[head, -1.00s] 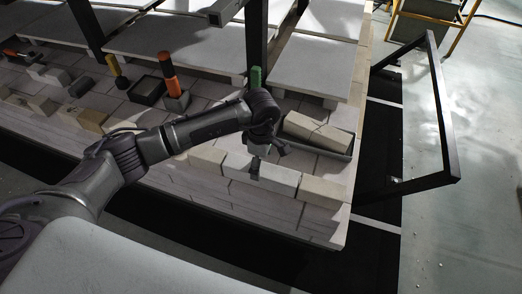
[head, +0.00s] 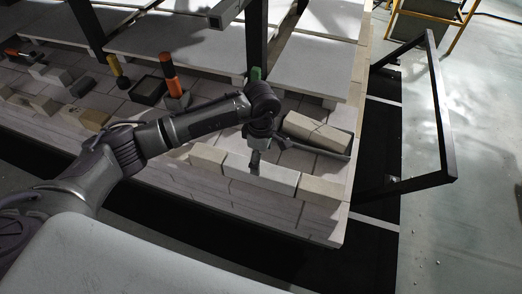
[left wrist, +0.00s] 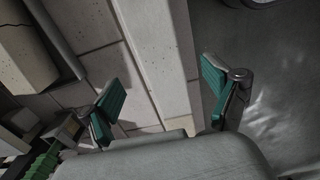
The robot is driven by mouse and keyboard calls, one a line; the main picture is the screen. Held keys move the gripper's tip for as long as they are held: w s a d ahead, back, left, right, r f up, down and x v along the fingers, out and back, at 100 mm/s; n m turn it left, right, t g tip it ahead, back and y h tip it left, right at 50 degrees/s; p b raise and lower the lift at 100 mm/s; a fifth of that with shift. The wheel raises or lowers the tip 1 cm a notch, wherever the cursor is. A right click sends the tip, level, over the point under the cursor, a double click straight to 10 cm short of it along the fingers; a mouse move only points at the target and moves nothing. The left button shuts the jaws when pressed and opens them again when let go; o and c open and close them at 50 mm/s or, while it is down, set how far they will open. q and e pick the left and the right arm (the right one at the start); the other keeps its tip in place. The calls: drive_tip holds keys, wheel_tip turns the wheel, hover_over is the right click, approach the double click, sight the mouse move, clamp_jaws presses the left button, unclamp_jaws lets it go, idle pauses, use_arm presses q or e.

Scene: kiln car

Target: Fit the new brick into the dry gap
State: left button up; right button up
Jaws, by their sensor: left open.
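A pale long brick (head: 270,177), which looks like the new brick, lies in the front row between a tan brick (head: 207,158) on the left and another tan brick (head: 322,190) on the right. I cannot tell whether it sits fully flush, and no open gap shows there. My left gripper (head: 255,163) is over this brick, partly hiding its left half. In the left wrist view the gripper (left wrist: 160,98) is open, its green pads standing apart on either side of the pale brick (left wrist: 158,45). My right gripper is not in view.
An orange-black tool (head: 170,75), a dark box (head: 148,91) and several small blocks lie further left. A dark post rises behind the gripper. The deck's front edge is close.

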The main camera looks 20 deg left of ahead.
use_arm(q)
drive_tip(key=shift+r+p, duration=0.5)
drive_tip(key=shift+r, duration=0.4)
drive_tip(key=shift+r, duration=0.25)
wheel_tip(320, 180, up, 8)
drive_tip(key=shift+f, duration=0.25)
